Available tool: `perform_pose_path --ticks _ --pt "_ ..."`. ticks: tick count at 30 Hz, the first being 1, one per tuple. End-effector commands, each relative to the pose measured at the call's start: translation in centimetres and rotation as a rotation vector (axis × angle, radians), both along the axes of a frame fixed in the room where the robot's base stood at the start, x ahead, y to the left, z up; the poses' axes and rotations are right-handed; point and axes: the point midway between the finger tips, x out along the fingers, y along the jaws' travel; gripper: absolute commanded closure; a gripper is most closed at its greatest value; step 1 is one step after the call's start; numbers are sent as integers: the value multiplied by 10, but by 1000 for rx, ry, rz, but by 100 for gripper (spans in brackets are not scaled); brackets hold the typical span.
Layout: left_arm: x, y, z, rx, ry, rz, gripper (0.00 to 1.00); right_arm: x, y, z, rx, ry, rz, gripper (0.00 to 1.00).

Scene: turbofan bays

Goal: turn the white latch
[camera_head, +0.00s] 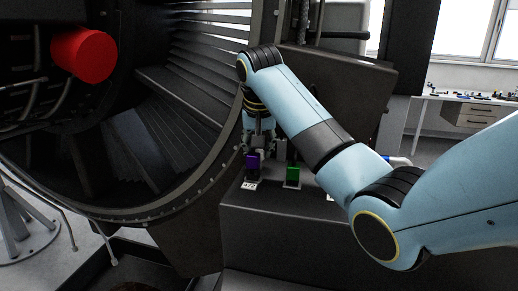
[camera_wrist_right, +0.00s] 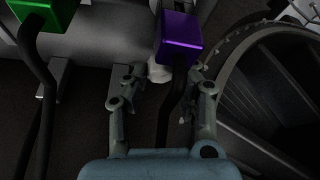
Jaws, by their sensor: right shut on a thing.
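The white latch (camera_wrist_right: 158,72) shows as a small pale piece in the right wrist view, just below a purple block and partly hidden by it. My right gripper (camera_wrist_right: 168,82) has one finger on each side of the latch and is shut on it. In the head view the right gripper (camera_head: 259,140) points down beside the engine rim, above the purple block, and its fingertips are small and dark there. The latch cannot be made out in that view. My left gripper is not in view.
The purple block (camera_head: 252,162) and a green block (camera_head: 292,176) stand on a dark ledge (camera_head: 285,222), with black cables below them in the wrist view. The large round engine casing (camera_head: 150,210) is close on the left. A red cylinder (camera_head: 83,55) sits inside it.

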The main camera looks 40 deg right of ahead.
Motion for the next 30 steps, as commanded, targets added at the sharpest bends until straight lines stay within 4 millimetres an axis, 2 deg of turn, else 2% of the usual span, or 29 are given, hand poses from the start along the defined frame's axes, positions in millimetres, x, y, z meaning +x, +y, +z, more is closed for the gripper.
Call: perform_pose_path --ticks 10,11,15,24,30 --pt "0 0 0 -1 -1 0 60 2 -1 3 -2 -9 2 100" --pt "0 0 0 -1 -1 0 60 2 -1 3 -2 -9 2 71" --pt "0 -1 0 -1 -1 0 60 1 0 3 -1 -6 2 53" --pt "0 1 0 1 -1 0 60 0 0 4 -1 -4 2 52" --pt "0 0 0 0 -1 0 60 -8 7 31 0 -8 3 52"
